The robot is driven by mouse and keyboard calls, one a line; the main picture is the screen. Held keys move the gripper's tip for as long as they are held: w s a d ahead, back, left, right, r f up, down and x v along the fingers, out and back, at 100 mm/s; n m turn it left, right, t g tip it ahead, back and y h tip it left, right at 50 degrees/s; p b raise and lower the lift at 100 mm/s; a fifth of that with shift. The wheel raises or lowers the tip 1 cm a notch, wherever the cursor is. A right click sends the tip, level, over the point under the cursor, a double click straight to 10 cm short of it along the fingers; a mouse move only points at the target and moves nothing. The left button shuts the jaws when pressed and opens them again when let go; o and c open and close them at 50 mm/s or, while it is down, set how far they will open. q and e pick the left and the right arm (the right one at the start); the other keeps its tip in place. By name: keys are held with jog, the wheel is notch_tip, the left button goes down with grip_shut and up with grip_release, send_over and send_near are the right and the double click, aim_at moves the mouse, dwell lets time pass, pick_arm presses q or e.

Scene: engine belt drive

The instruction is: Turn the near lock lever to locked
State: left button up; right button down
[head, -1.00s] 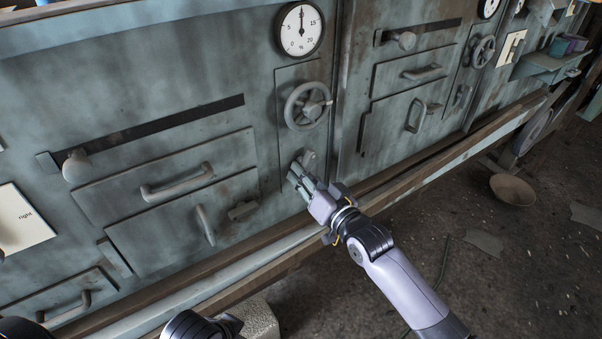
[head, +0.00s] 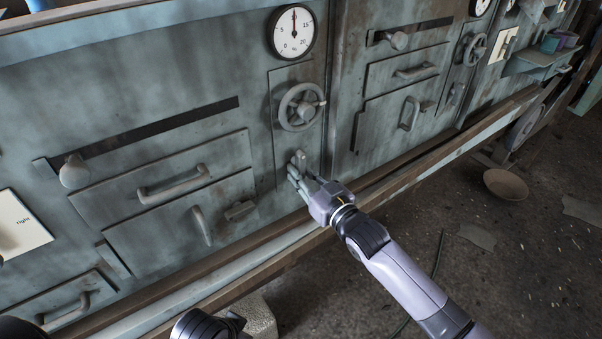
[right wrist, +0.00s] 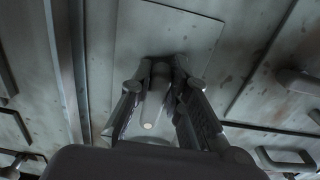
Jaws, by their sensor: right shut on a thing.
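The near lock lever (head: 299,157) is a small grey lever on the narrow upright plate below the near handwheel. My right gripper (head: 303,180) reaches it from the lower right, and its fingers are shut on the lever. In the right wrist view the lever (right wrist: 156,100) lies between the two fingers (right wrist: 160,112), with its rounded pale end pointing toward the camera. The fingers hide part of the lever in the head view. I cannot read any lock marking. My left gripper is not in view.
Above the lever are the near handwheel (head: 301,106) and a round dial gauge (head: 293,32). Left of it are a drawer handle (head: 174,184), a door handle (head: 201,226) and a small latch block (head: 240,210). A wooden rail (head: 262,257) runs below the panel front.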

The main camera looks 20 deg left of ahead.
jog(key=shift+d+f, duration=0.1)
jog(key=c, duration=1.7)
grip_release()
jog(key=shift+o, duration=0.9)
jog(key=v, duration=1.2)
